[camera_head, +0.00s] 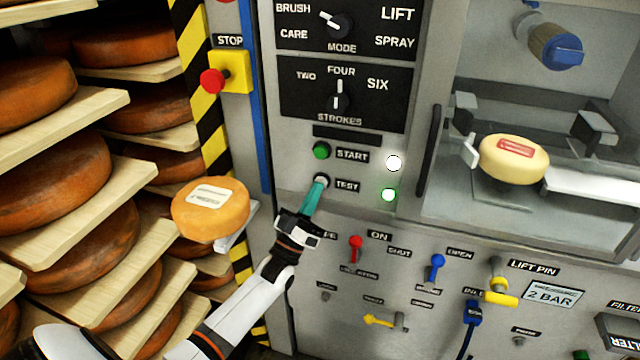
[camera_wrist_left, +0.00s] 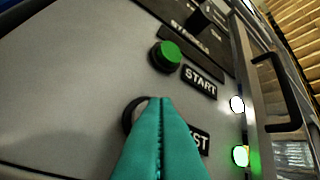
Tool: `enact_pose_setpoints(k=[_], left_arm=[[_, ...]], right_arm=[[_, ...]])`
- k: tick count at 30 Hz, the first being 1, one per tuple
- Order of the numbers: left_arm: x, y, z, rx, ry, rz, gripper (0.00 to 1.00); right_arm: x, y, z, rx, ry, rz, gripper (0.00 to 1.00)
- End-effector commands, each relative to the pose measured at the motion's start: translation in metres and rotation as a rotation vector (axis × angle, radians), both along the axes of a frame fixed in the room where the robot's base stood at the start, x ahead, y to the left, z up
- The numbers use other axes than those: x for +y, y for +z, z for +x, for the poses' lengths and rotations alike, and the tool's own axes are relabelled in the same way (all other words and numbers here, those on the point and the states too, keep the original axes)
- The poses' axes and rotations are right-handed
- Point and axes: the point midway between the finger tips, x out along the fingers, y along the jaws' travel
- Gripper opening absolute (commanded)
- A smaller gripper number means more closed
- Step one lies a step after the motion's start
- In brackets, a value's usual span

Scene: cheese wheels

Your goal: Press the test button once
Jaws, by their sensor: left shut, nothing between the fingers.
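The test button (camera_head: 321,178) sits on the grey panel left of the TEST label (camera_head: 347,185), below the green START button (camera_head: 321,150). My left gripper (camera_head: 318,186) is shut and empty, with its teal fingertips at the test button. In the left wrist view the fingertips (camera_wrist_left: 161,102) cover most of the button; part of its dark rim (camera_wrist_left: 132,112) shows beside them. I cannot tell whether the tips touch it or whether it is pushed in. My right gripper is not in view.
A white lamp (camera_head: 394,163) and a lit green lamp (camera_head: 388,195) are right of the buttons. A red stop button (camera_head: 212,81) is upper left. Red (camera_head: 356,248) and blue (camera_head: 437,266) levers are below. Cheese racks stand left; a windowed chamber holds a cheese (camera_head: 514,160) at right.

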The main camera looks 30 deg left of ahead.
Motion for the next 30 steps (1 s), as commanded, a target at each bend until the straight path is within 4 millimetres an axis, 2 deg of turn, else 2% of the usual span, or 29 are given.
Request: enact_pose_setpoints(k=[8,19,30], left_arm=[[-0.003,0.001,-0.013,0.001,0.0,0.0,0.0],[-0.004,0.0,-0.016,0.001,0.0,0.0,0.0],[-0.012,0.001,-0.051,0.001,0.0,-0.001,0.0]], right_arm=[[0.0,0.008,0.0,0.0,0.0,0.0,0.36],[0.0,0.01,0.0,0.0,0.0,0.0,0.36],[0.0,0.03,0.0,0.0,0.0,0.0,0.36]])
